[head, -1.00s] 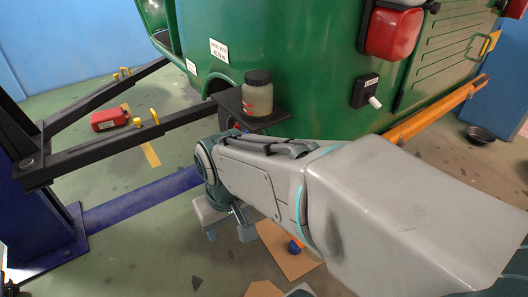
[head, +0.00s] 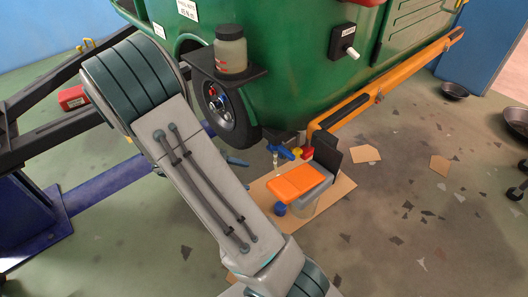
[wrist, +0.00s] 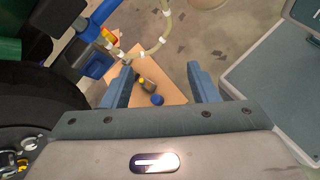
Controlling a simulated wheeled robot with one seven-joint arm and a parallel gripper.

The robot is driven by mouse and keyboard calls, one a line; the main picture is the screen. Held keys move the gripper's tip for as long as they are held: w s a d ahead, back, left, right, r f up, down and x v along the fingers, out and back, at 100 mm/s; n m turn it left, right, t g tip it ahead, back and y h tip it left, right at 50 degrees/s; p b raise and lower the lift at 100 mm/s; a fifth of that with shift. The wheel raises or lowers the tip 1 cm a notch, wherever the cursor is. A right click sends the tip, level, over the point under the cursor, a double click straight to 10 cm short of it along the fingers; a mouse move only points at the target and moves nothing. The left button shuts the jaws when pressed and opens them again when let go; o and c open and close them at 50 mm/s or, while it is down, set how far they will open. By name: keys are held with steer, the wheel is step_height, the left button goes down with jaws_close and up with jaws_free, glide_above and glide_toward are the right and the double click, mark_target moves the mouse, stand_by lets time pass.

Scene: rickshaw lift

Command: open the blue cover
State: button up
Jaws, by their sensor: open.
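I cannot tell for sure which blue part is the cover. A blue part (head: 280,152) with a clear piece below it hangs under the green vehicle, near its wheel. A small round blue piece (head: 280,210) is by the cardboard; a round blue piece also shows between my fingers in the wrist view (wrist: 157,99). My gripper (wrist: 160,85) is open, with nothing seen between its fingertips. My arm mostly hides it in the head view.
The green vehicle (head: 290,60) is overhead, with its wheel (head: 228,112) close left. A jar (head: 230,52) sits on a dark shelf. Open floor with scraps lies to the right.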

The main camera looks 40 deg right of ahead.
mark_target(269, 150)
steer(key=w+d+f+n+t+h+b, duration=0.1)
steer(key=w+d+f+n+t+h, duration=0.3)
steer(key=w+f+n+h, duration=0.45)
steer(key=shift+n+t+y, duration=0.55)
steer(key=shift+t, duration=0.15)
steer(key=d, duration=0.8)
steer(key=w+d+b, duration=0.1)
steer(key=d, duration=0.3)
steer(key=shift+d+f, duration=0.25)
jaws_close()
